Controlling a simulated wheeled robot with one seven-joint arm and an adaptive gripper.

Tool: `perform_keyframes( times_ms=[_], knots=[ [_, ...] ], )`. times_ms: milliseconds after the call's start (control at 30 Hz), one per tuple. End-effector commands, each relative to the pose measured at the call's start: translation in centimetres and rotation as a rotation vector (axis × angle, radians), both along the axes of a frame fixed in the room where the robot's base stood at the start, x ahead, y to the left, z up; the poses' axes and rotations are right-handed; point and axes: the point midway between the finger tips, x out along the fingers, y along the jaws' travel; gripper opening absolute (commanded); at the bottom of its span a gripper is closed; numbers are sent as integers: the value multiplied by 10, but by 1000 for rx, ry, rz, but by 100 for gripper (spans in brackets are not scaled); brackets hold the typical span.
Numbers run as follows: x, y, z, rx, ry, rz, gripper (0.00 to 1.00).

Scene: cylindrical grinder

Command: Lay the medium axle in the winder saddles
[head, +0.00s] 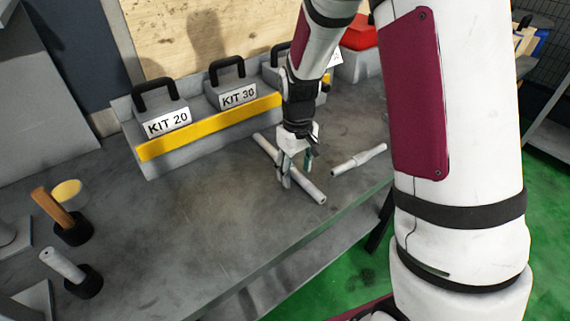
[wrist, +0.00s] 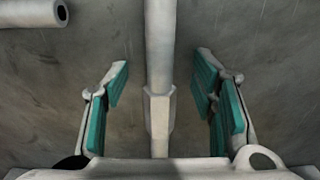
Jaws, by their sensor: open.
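A long pale grey axle (head: 309,189) lies on the grey bench under my gripper (head: 297,168). In the wrist view the same axle (wrist: 160,45) runs lengthwise between the two teal-padded fingers, with a thicker collar (wrist: 159,112) near the palm. My gripper (wrist: 162,80) is open, with a visible gap on each side of the axle. A shorter stepped axle (head: 358,160) lies apart to the right; a rod end (wrist: 35,13) shows at the wrist view's top left. I cannot tell by sight which is the medium one. No winder saddles can be made out.
Grey cases marked KIT 20 (head: 165,118) and KIT 30 (head: 236,95) stand in a yellow-fronted rack (head: 210,127) behind. A wooden-handled piece (head: 53,208) and a grey-handled piece (head: 62,264) stand in black bases at left. The bench (head: 190,230) is clear in front.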

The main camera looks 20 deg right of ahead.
Motion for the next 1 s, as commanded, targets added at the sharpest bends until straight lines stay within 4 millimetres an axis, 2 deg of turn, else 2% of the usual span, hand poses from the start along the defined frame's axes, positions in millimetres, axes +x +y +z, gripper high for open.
perform_keyframes(
  times_ms=[233,400,467,867,1000],
  knots=[
    [0,0,-1,0,-1,0,50],
    [0,0,-1,0,-1,0,11],
    [0,0,-1,0,-1,0,0],
    [2,0,1,0,-5,-1,0],
    [2,0,7,0,-7,-1,0]
  ],
)
